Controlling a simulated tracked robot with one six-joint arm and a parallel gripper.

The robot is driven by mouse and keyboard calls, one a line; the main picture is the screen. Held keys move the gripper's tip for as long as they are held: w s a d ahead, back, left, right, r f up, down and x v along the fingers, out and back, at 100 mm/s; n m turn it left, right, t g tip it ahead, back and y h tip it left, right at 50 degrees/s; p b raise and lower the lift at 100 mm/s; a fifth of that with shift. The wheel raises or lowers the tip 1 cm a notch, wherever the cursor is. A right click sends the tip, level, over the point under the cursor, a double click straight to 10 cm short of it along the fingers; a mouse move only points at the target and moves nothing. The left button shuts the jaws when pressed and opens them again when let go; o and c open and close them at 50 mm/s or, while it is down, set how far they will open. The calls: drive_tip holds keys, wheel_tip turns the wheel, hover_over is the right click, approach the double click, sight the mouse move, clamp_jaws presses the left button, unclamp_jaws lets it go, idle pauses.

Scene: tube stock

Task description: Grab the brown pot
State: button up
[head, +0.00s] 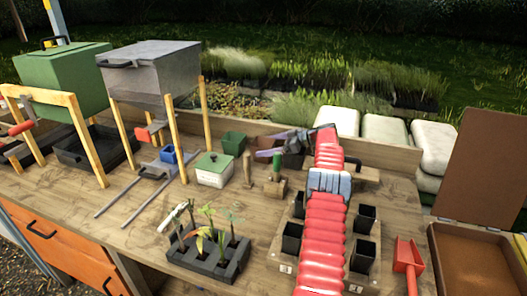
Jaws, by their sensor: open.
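A dark brownish pot (293,160) stands on the wooden bench in the head view, near the back edge. My red arm covers part of it on the right, and its shade makes the colour hard to tell. My gripper (270,146) is at the far end of the arm, just above and left of this pot. Its jaws are open and point left, with nothing seen between them. Whether a jaw touches the pot cannot be told.
A green pot (233,143) and a green-lidded white box (214,170) stand left of my gripper. Small wooden-handled tools (275,185) stand in front. A seedling tray (210,255), black pots (292,238) and a red scoop (408,262) are nearer.

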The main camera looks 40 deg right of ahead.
drive_tip(key=shift+c, duration=0.2)
drive_tip(key=c, duration=1.1)
drive_tip(key=shift+r, duration=0.15)
wheel_tip(320, 180, up, 10)
idle(0.7)
